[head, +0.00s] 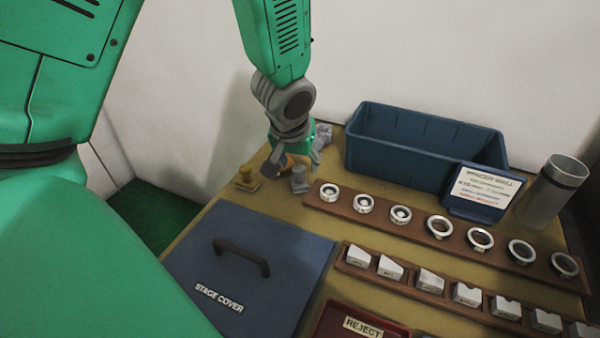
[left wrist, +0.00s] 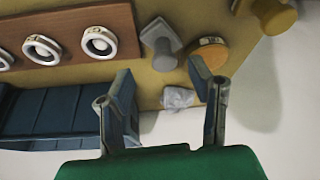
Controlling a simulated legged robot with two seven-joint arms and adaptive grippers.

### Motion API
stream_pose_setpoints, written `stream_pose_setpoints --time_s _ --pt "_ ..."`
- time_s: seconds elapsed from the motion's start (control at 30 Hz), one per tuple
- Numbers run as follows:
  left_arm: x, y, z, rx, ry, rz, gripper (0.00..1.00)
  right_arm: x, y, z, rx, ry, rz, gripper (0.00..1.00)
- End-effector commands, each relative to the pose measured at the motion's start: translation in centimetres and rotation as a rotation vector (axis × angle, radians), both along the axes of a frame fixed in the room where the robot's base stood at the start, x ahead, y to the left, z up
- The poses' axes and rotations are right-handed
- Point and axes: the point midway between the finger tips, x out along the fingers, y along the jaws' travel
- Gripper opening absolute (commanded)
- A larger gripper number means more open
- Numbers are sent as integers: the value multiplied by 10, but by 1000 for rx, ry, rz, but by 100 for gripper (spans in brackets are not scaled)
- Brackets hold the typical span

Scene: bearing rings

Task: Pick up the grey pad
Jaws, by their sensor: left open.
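A small light-grey lump, which looks like the grey pad (left wrist: 178,97), lies on the table near its back edge in the left wrist view. It appears between the fingers of my left gripper (left wrist: 160,75), closer to the right finger. My left gripper (head: 297,160) is open and empty, pointing down over the table's back left part in the head view. A grey block with a knob (head: 299,180) stands just in front of the gripper. My right gripper is not in view.
An orange round piece (left wrist: 208,50) lies beside the right finger. A yellow knobbed piece (head: 247,178) stands left of the gripper. A blue bin (head: 400,155), a ring rack (head: 410,220) and a grey cylinder (head: 552,190) are to the right. The stage cover (head: 230,275) lies in front.

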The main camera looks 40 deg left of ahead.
Motion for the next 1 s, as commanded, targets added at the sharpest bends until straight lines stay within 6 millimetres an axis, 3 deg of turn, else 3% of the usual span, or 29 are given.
stream_pose_setpoints --time_s 0.23,0.5,0.73,0.77,0.9,1.0 --pt "4 5 -15 0 0 1 48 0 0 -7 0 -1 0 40" --pt "16 15 -51 1 1 -1 48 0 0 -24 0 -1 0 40" --pt "17 15 -51 1 -2 -1 48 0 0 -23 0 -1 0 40" --pt "17 15 -51 1 -2 -1 44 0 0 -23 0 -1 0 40" --pt "17 15 -51 2 0 -1 0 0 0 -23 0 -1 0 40" --pt "17 15 -52 1 1 -1 0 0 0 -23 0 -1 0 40"
